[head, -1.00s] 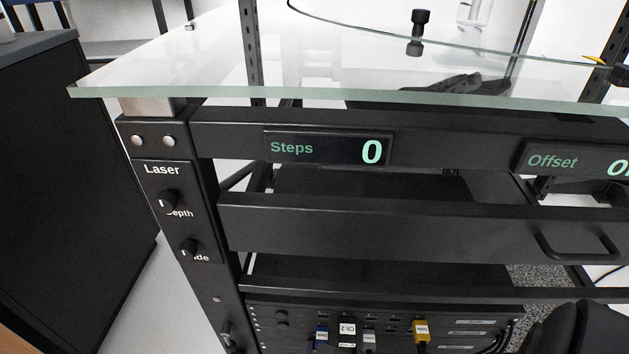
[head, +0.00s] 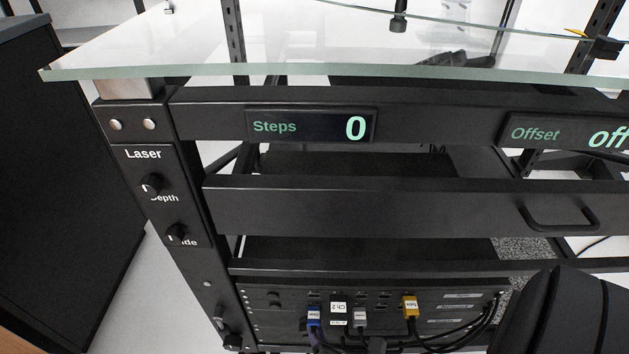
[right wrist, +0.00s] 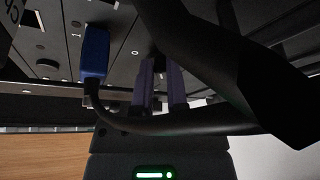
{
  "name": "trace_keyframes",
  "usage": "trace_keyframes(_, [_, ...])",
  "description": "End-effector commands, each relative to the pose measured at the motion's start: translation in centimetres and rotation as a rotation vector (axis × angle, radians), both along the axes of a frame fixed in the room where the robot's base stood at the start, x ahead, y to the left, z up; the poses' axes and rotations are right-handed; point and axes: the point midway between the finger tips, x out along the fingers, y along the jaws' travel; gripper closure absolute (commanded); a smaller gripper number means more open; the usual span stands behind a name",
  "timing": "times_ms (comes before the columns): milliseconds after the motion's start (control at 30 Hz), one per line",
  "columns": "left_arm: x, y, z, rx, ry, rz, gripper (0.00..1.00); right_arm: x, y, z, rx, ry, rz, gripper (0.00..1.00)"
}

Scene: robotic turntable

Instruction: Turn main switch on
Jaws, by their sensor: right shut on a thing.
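The black rack's cabled panel (head: 265,320) is at the bottom of the head view. A blue plug (right wrist: 95,53) is left of the fingers. My left gripper is not in view.
A black cable (right wrist: 200,124) crosses in front of the fingers. A yellow plug (head: 410,307) and more cables hang from the panel. Laser knobs (head: 152,184) are on the left post. The Steps display (head: 312,127) reads 0. The glass top (head: 250,70) overhangs the rack.

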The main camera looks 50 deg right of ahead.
Motion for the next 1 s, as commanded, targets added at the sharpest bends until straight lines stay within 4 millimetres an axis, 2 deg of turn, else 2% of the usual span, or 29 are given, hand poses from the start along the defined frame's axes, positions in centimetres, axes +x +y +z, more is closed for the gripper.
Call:
trace_keyframes(400, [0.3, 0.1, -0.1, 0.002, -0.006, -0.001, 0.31, -0.3, -0.3, -0.9, 0.220, -0.256, -0.003, 1.00])
trace_keyframes(700, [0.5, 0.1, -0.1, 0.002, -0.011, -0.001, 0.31, -0.7, 0.0, -1.8, 0.321, -0.343, -0.010, 1.00])
trace_keyframes(1000, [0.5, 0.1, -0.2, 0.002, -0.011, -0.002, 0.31, -0.5, -0.2, -1.4, 0.346, -0.390, -0.002, 1.00])
